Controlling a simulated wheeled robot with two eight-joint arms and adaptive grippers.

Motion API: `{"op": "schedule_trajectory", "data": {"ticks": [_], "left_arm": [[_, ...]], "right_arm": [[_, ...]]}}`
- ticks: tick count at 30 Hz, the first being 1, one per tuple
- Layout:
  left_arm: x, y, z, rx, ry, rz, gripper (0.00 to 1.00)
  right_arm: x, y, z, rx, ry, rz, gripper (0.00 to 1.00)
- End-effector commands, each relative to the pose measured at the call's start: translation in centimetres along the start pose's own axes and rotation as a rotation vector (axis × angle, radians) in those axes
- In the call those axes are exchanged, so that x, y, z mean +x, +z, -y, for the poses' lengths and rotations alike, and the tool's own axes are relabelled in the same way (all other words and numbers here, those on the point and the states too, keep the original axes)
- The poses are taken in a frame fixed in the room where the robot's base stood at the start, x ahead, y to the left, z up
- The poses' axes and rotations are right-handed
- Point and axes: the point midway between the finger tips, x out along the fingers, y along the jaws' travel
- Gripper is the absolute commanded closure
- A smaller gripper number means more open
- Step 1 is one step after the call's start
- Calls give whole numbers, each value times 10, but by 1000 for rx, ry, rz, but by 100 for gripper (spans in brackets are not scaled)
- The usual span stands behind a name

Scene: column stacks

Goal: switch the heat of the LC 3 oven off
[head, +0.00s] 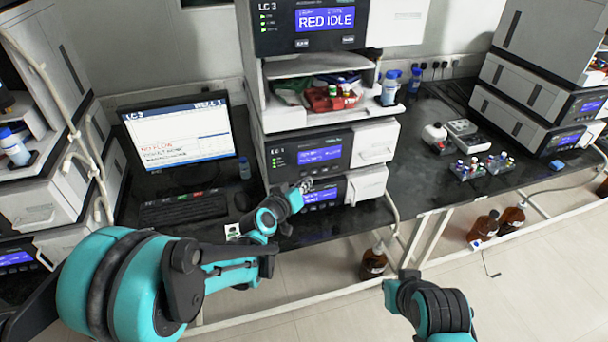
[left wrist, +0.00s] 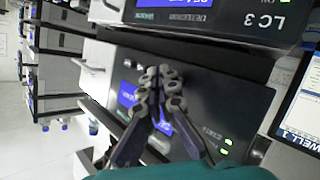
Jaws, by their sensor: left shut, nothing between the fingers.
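The LC 3 stack stands in the middle of the head view. Its top module (head: 312,20) reads "LC 3" and "RED IDLE". Below an open shelf are two dark-fronted modules with blue displays, an upper one (head: 335,141) and a lower one (head: 340,186). I cannot read which is the oven. My left gripper (head: 305,186) is shut and empty in front of the lower part of this stack. In the left wrist view, turned upside down, its closed fingers (left wrist: 163,78) cover part of a blue display (left wrist: 127,94); contact cannot be told.
A monitor (head: 180,140) and keyboard (head: 183,208) stand left of the stack. Vial racks (head: 468,168) sit on the bench to the right, with another stack beyond. Brown bottles (head: 373,262) stand under the bench.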

Motion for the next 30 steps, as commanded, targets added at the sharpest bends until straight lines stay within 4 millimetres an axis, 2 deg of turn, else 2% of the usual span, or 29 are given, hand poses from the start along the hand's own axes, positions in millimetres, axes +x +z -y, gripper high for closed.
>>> {"op": "schedule_trajectory", "data": {"ticks": [30], "left_arm": [[6, -4, 4, 0, 0, 0, 100]], "right_arm": [[1, 1, 0, 0, 0, 0, 100]]}}
